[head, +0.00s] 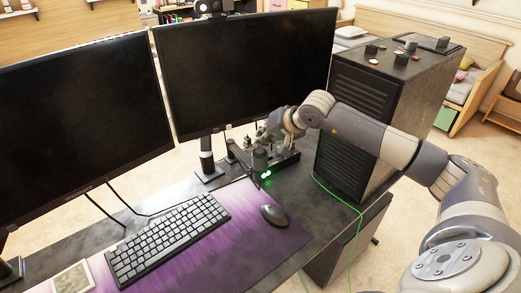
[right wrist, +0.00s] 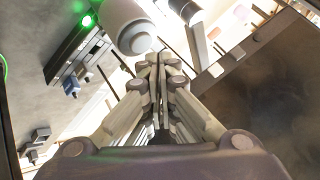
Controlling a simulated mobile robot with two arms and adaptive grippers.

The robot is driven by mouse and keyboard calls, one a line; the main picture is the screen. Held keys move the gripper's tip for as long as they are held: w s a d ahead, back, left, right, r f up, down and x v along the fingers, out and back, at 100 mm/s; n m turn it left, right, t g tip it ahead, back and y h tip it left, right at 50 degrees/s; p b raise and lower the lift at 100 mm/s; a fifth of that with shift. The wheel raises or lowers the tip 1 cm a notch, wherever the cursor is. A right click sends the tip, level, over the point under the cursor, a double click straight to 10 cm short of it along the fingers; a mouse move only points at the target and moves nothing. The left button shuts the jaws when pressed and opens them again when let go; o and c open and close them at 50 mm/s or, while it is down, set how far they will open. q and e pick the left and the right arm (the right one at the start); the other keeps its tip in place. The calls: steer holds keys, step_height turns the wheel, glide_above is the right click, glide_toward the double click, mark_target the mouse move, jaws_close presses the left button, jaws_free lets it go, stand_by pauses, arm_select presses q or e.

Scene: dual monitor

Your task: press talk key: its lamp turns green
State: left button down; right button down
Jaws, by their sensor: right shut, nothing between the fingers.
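A dark desk unit (head: 285,160) with small upright parts stands at the back right of the desk, below the right monitor. A lamp (head: 267,176) glows green at its front, and a green lamp (right wrist: 87,20) also glows in the right wrist view at upper left. The talk key itself cannot be told apart from the parts around it. My right gripper (head: 262,137) is over the unit. In the right wrist view its fingers (right wrist: 160,57) are together and empty, close to a pale rounded cylinder (right wrist: 130,25); contact cannot be told. My left gripper is not in view.
Two dark monitors (head: 245,65) stand along the back. A keyboard (head: 168,238) and a mouse (head: 274,215) lie on a purple mat (head: 225,245). A green cable (head: 340,197) runs over the desk edge.

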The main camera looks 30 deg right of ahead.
mark_target(263, 150)
step_height(263, 150, up, 6)
steer(key=shift+f+p, duration=0.2)
steer(key=shift+p, duration=1)
